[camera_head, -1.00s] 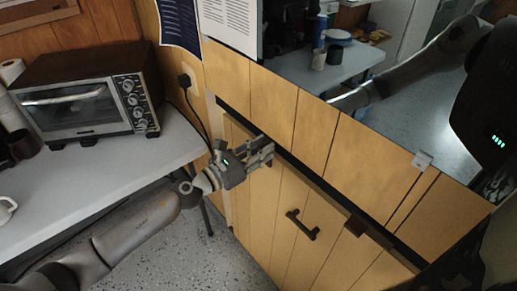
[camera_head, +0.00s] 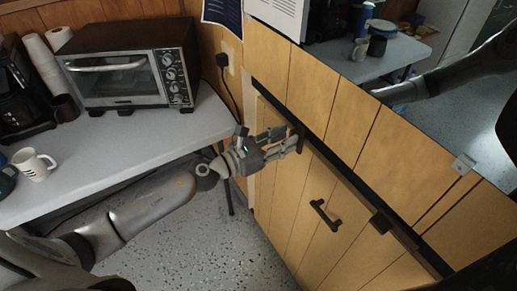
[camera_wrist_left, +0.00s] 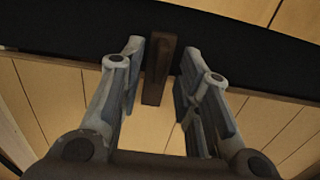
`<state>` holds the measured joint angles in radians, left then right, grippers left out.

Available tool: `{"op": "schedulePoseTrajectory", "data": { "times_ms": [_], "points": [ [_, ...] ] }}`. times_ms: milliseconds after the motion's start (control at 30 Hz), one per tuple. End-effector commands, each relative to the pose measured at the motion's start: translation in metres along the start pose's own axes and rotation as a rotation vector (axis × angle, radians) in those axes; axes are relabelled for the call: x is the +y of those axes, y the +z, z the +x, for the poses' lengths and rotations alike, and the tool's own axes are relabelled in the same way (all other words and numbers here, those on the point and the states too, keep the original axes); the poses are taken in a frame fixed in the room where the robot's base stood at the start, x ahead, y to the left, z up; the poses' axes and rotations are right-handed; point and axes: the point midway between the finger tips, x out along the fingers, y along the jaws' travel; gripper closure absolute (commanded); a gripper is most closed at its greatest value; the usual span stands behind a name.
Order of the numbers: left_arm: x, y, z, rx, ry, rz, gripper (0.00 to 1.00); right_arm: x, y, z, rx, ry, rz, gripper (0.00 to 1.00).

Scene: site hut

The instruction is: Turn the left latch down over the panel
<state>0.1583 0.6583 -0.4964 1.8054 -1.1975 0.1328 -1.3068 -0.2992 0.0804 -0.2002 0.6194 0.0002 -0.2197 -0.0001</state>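The left latch (camera_wrist_left: 158,70) is a dark brown bar. In the left wrist view it crosses the black strip and its lower end reaches over the pale wooden panel (camera_wrist_left: 70,110). In the head view only a small dark part of this latch (camera_head: 300,141) shows at my fingertips. My left gripper (camera_head: 292,140) is open, with one finger on each side of the latch and small gaps visible in the left wrist view (camera_wrist_left: 160,78). The panel also shows in the head view (camera_head: 290,200). My right gripper is out of view.
A dark handle (camera_head: 325,214) sits on the panel. A second dark latch (camera_head: 381,222) is on the black strip further right. A table (camera_head: 100,150) with a toaster oven (camera_head: 120,75) and mug (camera_head: 34,164) stands left. My right arm crosses the upper right.

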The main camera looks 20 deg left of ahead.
Motion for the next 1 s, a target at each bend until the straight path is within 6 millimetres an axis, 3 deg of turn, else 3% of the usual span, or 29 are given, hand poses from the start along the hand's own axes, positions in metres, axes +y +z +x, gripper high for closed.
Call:
{"op": "schedulePoseTrajectory", "data": {
  "times_ms": [500, 700, 1000],
  "points": [
    [0.000, -0.001, -0.070, 0.002, 0.001, 0.001, 0.69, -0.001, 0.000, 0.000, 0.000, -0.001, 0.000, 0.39],
    [0.000, -0.001, -0.085, 0.001, 0.001, 0.002, 0.69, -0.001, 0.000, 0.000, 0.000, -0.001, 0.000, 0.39],
    [0.000, 0.000, -0.090, 0.000, 0.001, 0.004, 0.69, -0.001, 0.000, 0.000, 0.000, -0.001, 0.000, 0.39]
  ]
}}
